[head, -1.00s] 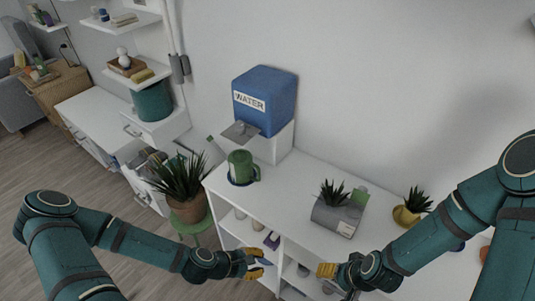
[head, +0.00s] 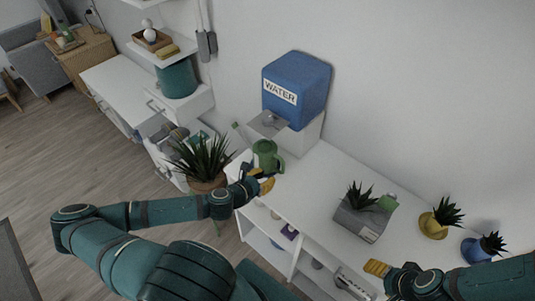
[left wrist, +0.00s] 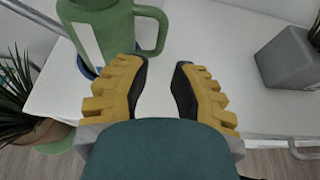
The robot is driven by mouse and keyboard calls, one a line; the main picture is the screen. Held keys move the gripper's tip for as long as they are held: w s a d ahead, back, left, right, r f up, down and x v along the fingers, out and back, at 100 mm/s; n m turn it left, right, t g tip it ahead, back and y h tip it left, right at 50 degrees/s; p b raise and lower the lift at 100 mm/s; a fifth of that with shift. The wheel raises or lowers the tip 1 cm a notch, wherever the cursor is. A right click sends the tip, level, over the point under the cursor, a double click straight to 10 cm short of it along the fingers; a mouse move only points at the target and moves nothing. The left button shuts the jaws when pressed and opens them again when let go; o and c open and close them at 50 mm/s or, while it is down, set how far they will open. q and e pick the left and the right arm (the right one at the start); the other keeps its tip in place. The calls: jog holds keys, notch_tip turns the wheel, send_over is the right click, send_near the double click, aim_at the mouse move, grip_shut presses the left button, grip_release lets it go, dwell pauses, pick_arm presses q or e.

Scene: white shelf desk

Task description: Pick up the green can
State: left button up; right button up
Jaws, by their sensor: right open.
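The green can (head: 267,155) has a handle and stands upright on the white desk, in front of the water dispenser. In the left wrist view the can (left wrist: 100,30) shows a pale stripe, with its handle towards the right. My left gripper (head: 266,181) is just in front of the can. Its yellow fingers (left wrist: 160,80) are apart with nothing between them, and their tips are close to the can's handle. My right gripper (head: 384,272) is open at the desk's front edge, away from the can, and is partly hidden by its own arm.
The blue water dispenser (head: 296,88) stands behind the can. A potted plant (head: 205,165) is left of it. A grey planter (head: 361,219), yellow pot (head: 433,226) and blue pot (head: 476,250) stand to the right. The white desk top (head: 310,185) between is clear.

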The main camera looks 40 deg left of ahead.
aim_at(283, 171)
pick_arm(q)
jog(key=x, duration=1)
jog(key=shift+w+d+f, duration=0.1)
jog(key=shift+w+f, duration=0.15)
grip_shut()
